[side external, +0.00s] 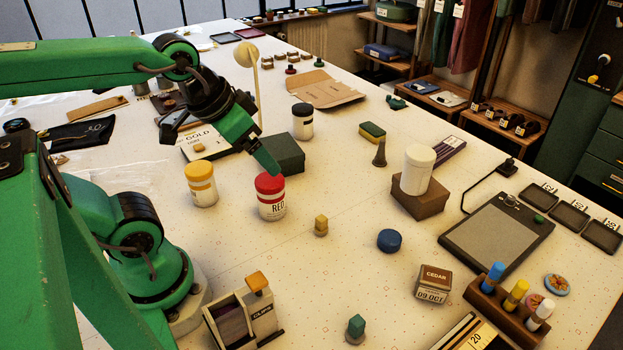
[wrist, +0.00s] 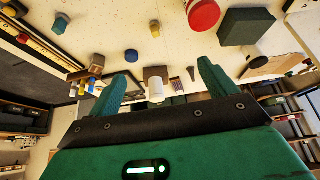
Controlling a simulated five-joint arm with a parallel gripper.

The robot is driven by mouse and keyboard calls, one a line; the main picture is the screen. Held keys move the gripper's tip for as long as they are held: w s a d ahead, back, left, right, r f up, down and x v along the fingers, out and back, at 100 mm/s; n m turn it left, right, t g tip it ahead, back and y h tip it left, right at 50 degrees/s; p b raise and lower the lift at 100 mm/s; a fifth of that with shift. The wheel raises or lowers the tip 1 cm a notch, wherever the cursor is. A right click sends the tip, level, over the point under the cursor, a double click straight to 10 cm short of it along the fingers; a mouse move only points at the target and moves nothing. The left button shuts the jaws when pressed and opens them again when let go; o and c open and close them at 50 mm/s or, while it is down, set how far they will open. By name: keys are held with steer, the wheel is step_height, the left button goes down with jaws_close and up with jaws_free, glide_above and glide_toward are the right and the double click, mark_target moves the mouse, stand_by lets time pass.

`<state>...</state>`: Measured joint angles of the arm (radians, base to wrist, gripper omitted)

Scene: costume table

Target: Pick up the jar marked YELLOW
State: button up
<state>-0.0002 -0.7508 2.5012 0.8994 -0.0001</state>
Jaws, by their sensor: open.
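A white jar with a yellow-orange lid and band, the yellow jar (side external: 201,183), stands upright on the table left of the red-lidded jar (side external: 271,197) marked RED. Its own label is too small to read.
A dark green box (side external: 287,153) sits behind the red jar, with a black-lidded jar (side external: 302,121) farther back. A GOLD box (side external: 205,140) lies behind the yellow jar. A white jar (side external: 417,168) stands on a brown block. A clip box (side external: 243,316) is in front.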

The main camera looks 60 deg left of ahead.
steer(key=shift+o, duration=0.3)
stand_by(0.4)
steer(key=m+g, duration=0.6)
steer(key=m, duration=0.1)
glide_toward(199, 168)
step_height(199, 168, down, 7)
steer(key=shift+s+a+r, duration=0.1)
steer(key=shift+s+a, duration=0.05)
steer(key=shift+f, duration=1.35)
steer(key=shift+f, duration=2.6)
